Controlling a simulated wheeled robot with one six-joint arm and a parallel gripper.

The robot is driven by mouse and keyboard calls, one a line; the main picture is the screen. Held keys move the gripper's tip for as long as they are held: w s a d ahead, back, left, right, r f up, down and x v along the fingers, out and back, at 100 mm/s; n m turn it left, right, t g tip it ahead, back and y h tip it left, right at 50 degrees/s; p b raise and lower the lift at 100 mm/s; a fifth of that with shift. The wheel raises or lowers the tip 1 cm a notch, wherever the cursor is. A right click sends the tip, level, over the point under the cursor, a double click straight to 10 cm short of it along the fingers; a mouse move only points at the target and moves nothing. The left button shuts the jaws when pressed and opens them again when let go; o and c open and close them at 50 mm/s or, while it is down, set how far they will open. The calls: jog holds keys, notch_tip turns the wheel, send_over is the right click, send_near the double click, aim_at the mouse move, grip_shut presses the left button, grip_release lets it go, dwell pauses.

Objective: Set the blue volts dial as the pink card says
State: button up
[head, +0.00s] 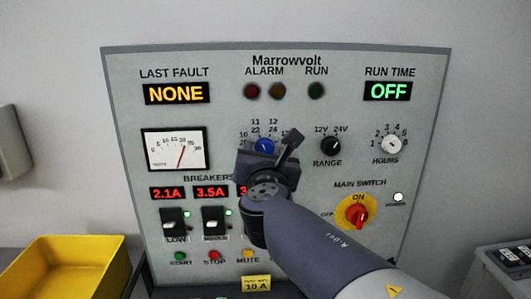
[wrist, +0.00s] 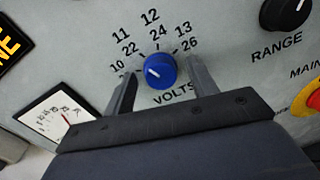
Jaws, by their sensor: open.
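The blue volts dial (head: 265,145) is on the grey panel, partly behind my gripper (head: 269,148) in the head view. In the wrist view the dial (wrist: 162,71) lies between the two fingers of my gripper (wrist: 160,70), which is open, with a gap on each side of the dial. The dial's white mark points left, roughly toward the 10/20 end of the scale. Paired numbers ring it: 11/22, 12/24 and 13/26 are readable, the lowest pair only partly. I see no pink card in either view.
The black range knob (head: 331,146) is right of the dial, with the hours knob (head: 391,145) further right. The red and yellow main switch (head: 356,212) is lower right. A yellow card (head: 256,284) reads 10 A. A yellow bin (head: 70,268) stands lower left.

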jog(key=c, duration=1)
jog(key=shift+f+m+b, duration=0.1)
jog(key=shift+m+b, duration=0.2)
jog(key=shift+m, duration=0.1)
jog(key=m+b, duration=0.2)
jog(key=m, duration=0.1)
jog(key=shift+f+m+b, duration=0.1)
jog(key=shift+m+b, duration=0.2)
jog(key=shift+b, duration=0.05)
jog(key=shift+d+m+g+y+b, duration=0.15)
jog(key=shift+m+y+b, duration=0.1)
jog(key=shift+m+b, duration=2.45)
jog(key=shift+d+m+g+y+b, duration=0.2)
jog(key=shift+m+b, duration=1.25)
jog(key=shift+m, duration=2.35)
jog(key=shift+a, duration=0.15)
